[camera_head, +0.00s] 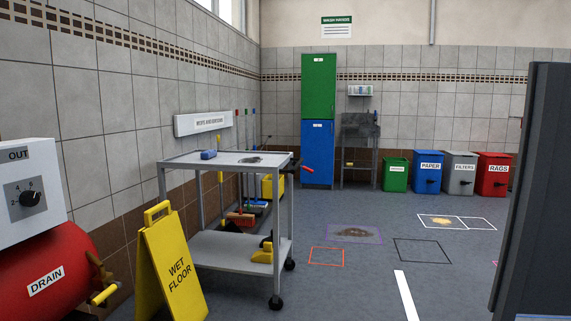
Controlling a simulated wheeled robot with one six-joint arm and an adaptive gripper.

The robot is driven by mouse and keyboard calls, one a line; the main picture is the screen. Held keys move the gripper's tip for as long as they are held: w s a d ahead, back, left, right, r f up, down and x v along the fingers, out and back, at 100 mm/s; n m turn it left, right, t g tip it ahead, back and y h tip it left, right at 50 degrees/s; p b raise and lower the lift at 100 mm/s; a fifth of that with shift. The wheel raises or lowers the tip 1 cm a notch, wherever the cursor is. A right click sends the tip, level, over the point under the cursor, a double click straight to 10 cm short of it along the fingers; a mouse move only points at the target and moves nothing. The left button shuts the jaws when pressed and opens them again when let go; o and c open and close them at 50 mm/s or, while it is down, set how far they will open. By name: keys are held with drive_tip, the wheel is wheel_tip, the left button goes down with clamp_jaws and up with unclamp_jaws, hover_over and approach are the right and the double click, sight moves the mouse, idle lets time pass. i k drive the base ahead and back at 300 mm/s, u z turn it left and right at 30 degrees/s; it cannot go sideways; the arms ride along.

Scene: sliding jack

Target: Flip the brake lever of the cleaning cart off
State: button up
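The cleaning cart (228,247) is a grey two-shelf trolley left of centre, with dark casters. A dark handle with a red tip (306,169) sticks out at the right end of its top shelf. A yellow part with black pieces (263,253) sits at the right side of the lower shelf. I cannot tell which of these is the brake lever, nor its setting. A blue item (208,154) and a dark smudge lie on the top shelf. My gripper is not in view.
A yellow wet floor sign (176,272) stands close in front of the cart's left end. A red drain tank (45,280) is at the left edge. A tall dark panel (535,190) blocks the right side. Bins and lockers line the back; the floor right of the cart is open.

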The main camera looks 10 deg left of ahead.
sight(306, 169)
drive_tip(key=u, duration=0.25)
drive_tip(key=i, duration=2.85)
drive_tip(key=u, duration=0.4)
